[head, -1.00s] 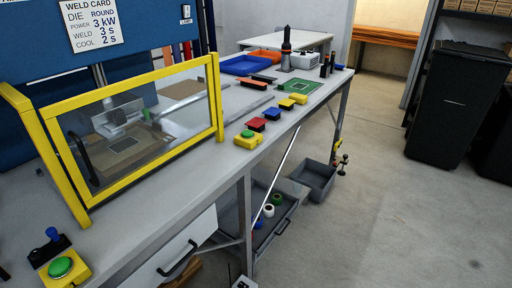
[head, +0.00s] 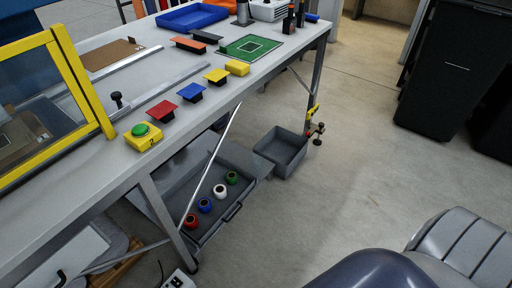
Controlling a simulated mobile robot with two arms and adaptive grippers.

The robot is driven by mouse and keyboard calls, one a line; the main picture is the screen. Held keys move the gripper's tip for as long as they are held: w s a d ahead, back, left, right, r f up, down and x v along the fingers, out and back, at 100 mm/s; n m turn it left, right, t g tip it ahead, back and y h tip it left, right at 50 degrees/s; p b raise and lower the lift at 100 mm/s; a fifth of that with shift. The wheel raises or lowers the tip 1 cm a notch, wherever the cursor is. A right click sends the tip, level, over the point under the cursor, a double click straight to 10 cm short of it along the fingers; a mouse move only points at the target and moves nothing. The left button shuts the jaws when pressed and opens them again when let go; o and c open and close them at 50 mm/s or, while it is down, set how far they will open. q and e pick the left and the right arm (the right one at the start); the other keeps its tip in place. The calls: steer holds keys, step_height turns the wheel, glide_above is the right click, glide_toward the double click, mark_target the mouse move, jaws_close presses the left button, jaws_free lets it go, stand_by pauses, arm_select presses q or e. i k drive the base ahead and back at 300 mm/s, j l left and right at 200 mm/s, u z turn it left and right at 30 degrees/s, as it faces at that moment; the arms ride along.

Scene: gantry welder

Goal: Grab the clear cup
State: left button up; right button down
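I cannot make out a plainly clear cup. Several small cup-like rings stand in a row in a low grey tray (head: 232,215) under the bench: a red one (head: 191,220), a blue one (head: 205,204), a white one (head: 220,190) and a green one (head: 232,177). They look upright with dark open tops, and the white one is the palest. A thin diagonal bar of the bench passes close in front of the row. Neither of my grippers shows in the head view.
The bench (head: 105,165) carries a yellow box with a green button (head: 143,137), coloured blocks and a yellow-framed screen (head: 85,85). A grey bin (head: 282,150) stands on the floor right of the tray. Black bins (head: 440,85) stand farther right. Open floor lies between.

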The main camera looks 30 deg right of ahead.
mark_target(258, 159)
steer(key=i+l+u, duration=0.15)
steer(key=l, duration=0.55)
steer(key=i+l+u, duration=0.15)
steer(key=l, duration=0.5)
steer(key=i+l+u, duration=0.1)
steer(key=l, duration=0.65)
steer(key=l+u, duration=0.15)
steer(key=l, duration=0.55)
steer(key=i, duration=0.05)
